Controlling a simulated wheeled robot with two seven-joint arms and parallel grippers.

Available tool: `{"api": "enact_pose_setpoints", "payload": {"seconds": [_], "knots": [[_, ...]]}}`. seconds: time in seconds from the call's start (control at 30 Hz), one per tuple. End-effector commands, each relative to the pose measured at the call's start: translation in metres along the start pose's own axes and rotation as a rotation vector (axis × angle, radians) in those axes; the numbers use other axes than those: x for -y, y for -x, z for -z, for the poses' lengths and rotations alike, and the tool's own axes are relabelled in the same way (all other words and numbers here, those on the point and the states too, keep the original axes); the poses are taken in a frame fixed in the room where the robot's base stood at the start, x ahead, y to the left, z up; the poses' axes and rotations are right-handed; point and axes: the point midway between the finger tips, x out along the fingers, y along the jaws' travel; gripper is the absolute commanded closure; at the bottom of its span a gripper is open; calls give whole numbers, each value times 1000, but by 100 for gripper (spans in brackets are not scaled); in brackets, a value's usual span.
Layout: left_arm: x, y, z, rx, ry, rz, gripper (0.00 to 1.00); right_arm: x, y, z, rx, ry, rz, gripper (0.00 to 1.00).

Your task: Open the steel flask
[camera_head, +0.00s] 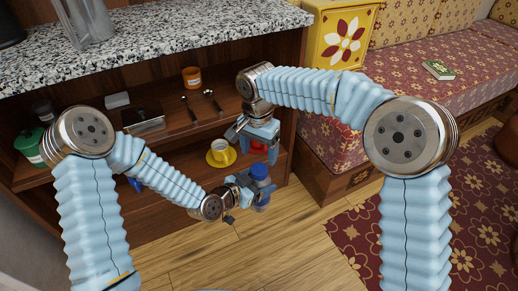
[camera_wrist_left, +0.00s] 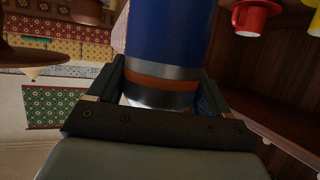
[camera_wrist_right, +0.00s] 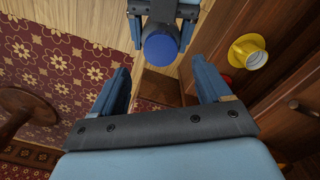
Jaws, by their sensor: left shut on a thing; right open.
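The steel flask, with a blue top part (camera_head: 261,171), is upright in my left gripper (camera_head: 251,190), in front of the shelves. In the right wrist view the round blue top (camera_wrist_right: 160,48) faces me. My right gripper (camera_wrist_right: 162,82) is open and empty, its fingers apart, with the blue top beyond them. In the head view it is just above and behind the flask.
A yellow cup (camera_head: 220,145) on a saucer and a red cup (camera_wrist_left: 255,17) stand on the lower shelf close behind the flask. Spoons (camera_head: 211,98) and an orange pot (camera_head: 192,77) are on the upper shelf. The wooden floor (camera_head: 290,235) in front is clear.

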Motion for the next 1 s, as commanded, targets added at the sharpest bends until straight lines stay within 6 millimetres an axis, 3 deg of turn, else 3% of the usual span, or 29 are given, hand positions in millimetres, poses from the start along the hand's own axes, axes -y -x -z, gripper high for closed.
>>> {"api": "enact_pose_setpoints", "payload": {"seconds": [0.17,0.63,1.0], "knots": [[0,0,1,-2,-1,0,100,0,3,0,0,-169,7,23],[0,0,1,-2,-1,0,100,0,-65,1,1,-178,6,23],[0,0,1,-2,-1,0,100,1,-71,1,0,-177,8,24]]}}
